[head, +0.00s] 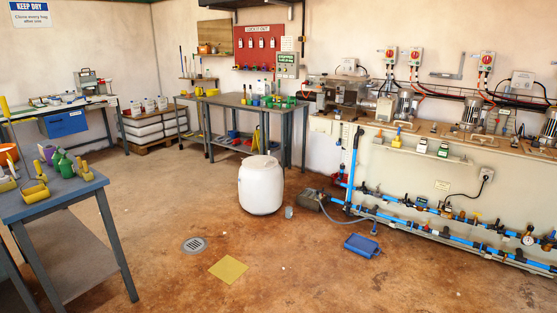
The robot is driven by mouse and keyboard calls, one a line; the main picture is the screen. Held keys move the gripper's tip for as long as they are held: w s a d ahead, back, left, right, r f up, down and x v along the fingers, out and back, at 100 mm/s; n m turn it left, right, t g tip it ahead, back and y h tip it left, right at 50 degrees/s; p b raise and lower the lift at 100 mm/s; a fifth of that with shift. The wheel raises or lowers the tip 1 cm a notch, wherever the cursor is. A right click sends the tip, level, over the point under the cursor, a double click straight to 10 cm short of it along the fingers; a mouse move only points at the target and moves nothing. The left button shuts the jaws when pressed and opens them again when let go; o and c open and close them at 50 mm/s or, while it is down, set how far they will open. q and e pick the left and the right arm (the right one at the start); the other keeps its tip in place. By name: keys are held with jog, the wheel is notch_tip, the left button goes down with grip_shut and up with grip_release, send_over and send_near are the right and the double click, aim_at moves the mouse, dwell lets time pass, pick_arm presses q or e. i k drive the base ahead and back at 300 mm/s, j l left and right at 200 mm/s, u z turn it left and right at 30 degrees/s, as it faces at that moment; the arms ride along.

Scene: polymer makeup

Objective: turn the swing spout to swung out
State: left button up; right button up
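I cannot clearly pick out the swing spout in the head view. An upright blue pipe (352,160) with a dark bent top stands at the left end of the pipework, against the pale bench wall. Whether it is the spout, and which way any spout points, is too small to tell. Horizontal blue pipes (455,239) with several small valves run low along the same wall. Neither of my grippers is in view.
A white drum (260,186) stands mid-floor. Near the pipes are a dark pump-like unit (324,200) and a blue tray (361,245). A blue-topped table (60,192) is at left. A yellow square (228,269) and drain (194,245) mark the open floor.

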aim_at(323, 191)
jog(key=i, duration=3.05)
